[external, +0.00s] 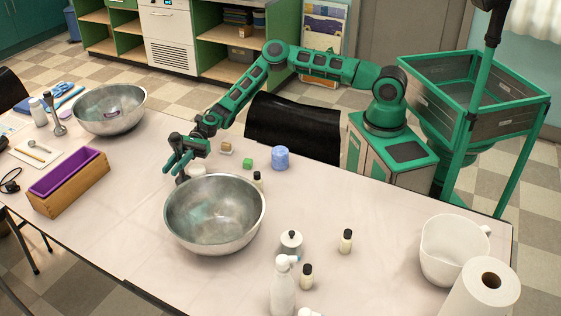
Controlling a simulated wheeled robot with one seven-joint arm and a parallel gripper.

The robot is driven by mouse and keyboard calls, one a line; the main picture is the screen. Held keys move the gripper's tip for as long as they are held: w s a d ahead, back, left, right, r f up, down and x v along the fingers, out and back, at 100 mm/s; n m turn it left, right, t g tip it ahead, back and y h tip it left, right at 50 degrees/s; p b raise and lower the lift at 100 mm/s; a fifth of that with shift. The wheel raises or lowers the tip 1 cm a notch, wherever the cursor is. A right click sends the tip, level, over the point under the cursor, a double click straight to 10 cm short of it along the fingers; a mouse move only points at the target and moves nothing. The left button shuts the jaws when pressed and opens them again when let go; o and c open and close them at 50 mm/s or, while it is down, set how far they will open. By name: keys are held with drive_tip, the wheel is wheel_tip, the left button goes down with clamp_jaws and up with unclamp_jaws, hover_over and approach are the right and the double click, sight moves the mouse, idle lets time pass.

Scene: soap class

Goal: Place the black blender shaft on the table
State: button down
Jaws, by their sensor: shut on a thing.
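My gripper (176,166) is at the end of the green arm, reaching over the table (370,225) just behind the near steel bowl. It is shut on a small dark piece, the black blender shaft (181,178), which shows below the fingers. The shaft is mostly hidden by the fingers and the bowl's rim. I cannot tell whether its lower end touches the table. A grey stick blender (54,116) stands at the left, next to the far bowl.
The near steel bowl (214,235) is right in front of my gripper. The far bowl (110,122) and purple loaf mold (67,175) are left. Clear table lies between mold and near bowl.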

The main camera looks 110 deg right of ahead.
sight(172, 138)
wheel_tip(172, 138, up, 10)
drive_tip(key=shift+f, duration=0.15)
wheel_tip(172, 138, up, 6)
drive_tip(key=s+a+f+n+g+y, duration=0.25)
drive_tip(key=s+a+n+g, duration=0.6)
drive_tip(key=s+a, duration=1.25)
drive_tip(key=s+a+r+n+g+h, duration=0.15)
drive_tip(key=s+g, duration=0.25)
drive_tip(key=s, duration=0.6)
drive_tip(key=s+a+n+g, duration=0.2)
drive_tip(key=s+g, duration=0.2)
drive_tip(key=s, duration=0.6)
drive_tip(key=s+a+n+g, duration=0.1)
drive_tip(key=s+a+g, duration=0.15)
drive_tip(key=s, duration=0.75)
drive_tip(key=shift+g, duration=0.6)
drive_tip(key=f, duration=0.3)
drive_tip(key=d+f, duration=0.1)
drive_tip(key=shift+s+f, duration=0.25)
drive_tip(key=shift+s, duration=0.15)
